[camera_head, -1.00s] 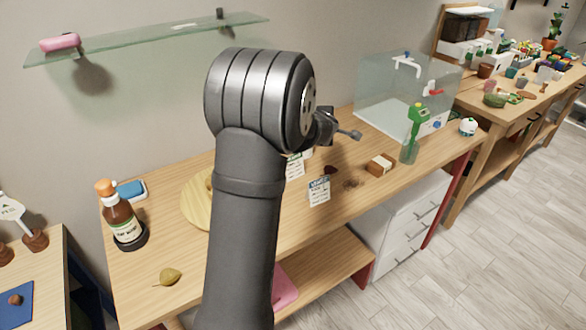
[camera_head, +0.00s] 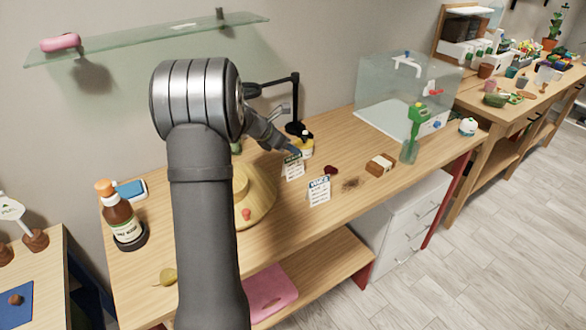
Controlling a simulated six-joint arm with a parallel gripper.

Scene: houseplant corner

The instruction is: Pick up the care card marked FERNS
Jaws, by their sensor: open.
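Two small white care cards stand on the wooden table. One has a green header (camera_head: 293,166); its header word is too small to read surely. The other has a blue header (camera_head: 319,191) that seems to read VINES, and stands nearer the front edge. My gripper (camera_head: 287,129) is open and seems empty, just above and behind the green-headed card. Its lower finger appears close to that card's top edge; I cannot tell whether they touch.
A dark red item (camera_head: 331,171) and a wood-and-white block (camera_head: 380,165) lie to the right.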

